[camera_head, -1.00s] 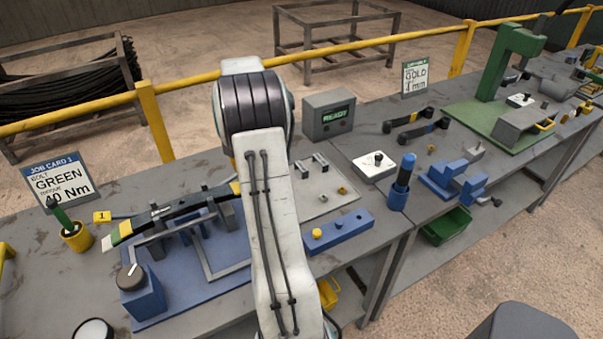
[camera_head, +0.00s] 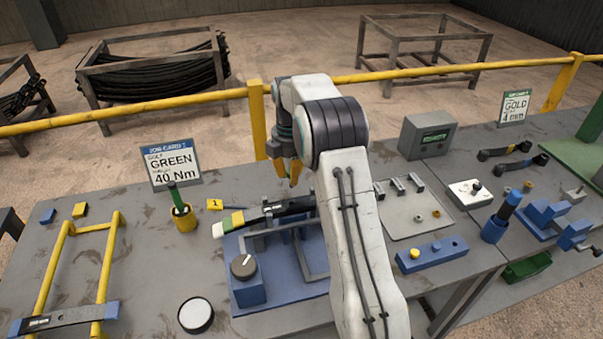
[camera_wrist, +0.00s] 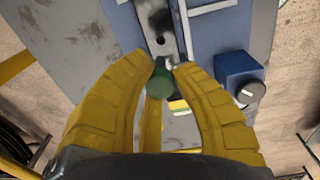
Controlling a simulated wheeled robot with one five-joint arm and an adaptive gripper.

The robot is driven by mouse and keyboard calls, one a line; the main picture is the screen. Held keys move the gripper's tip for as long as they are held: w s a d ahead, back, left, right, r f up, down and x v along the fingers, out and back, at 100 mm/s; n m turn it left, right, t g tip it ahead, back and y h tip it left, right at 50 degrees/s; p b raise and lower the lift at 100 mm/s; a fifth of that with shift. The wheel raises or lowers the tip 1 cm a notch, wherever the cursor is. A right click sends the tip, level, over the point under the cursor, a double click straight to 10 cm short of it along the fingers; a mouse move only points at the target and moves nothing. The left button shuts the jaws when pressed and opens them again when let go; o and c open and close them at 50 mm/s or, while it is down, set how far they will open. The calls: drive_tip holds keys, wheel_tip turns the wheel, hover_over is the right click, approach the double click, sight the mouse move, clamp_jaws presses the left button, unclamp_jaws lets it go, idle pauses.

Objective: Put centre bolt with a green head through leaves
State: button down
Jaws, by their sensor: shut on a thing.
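My gripper (camera_wrist: 160,70) has yellow fingers shut on the centre bolt, whose green head (camera_wrist: 160,84) shows between the fingertips in the wrist view. The bolt's shank is hidden. The leaves (camera_wrist: 158,22) lie just beyond the fingertips, with a dark round hole in the top one. In the head view my gripper (camera_head: 287,172) is above the leaves (camera_head: 278,209), which lie across a blue fixture (camera_head: 285,283). Their left end has white, yellow and green bands. My arm hides their right part. I cannot tell whether the bolt touches the leaves.
A blue block with a dark knob (camera_head: 248,290) stands at the fixture's front left. A yellow cup (camera_head: 184,222) holds a green-handled tool behind it, near the job card (camera_head: 172,164) reading GREEN, 40 Nm. A yellow rack (camera_head: 108,262) stands at left.

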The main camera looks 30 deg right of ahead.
sight(291, 187)
drive_tip(key=shift+f, duration=0.15)
idle(0.3)
drive_tip(key=shift+f+b, duration=1.8)
drive_tip(key=shift+f, duration=0.65)
drive_tip(key=shift+f+b, duration=0.45)
drive_tip(key=shift+f, duration=0.65)
idle(1.1)
drive_tip(key=shift+c, duration=2.4)
unclamp_jaws()
drive_tip(key=shift+r, duration=0.1)
drive_tip(key=shift+r+p, duration=2.05)
drive_tip(key=shift+r, duration=1.4)
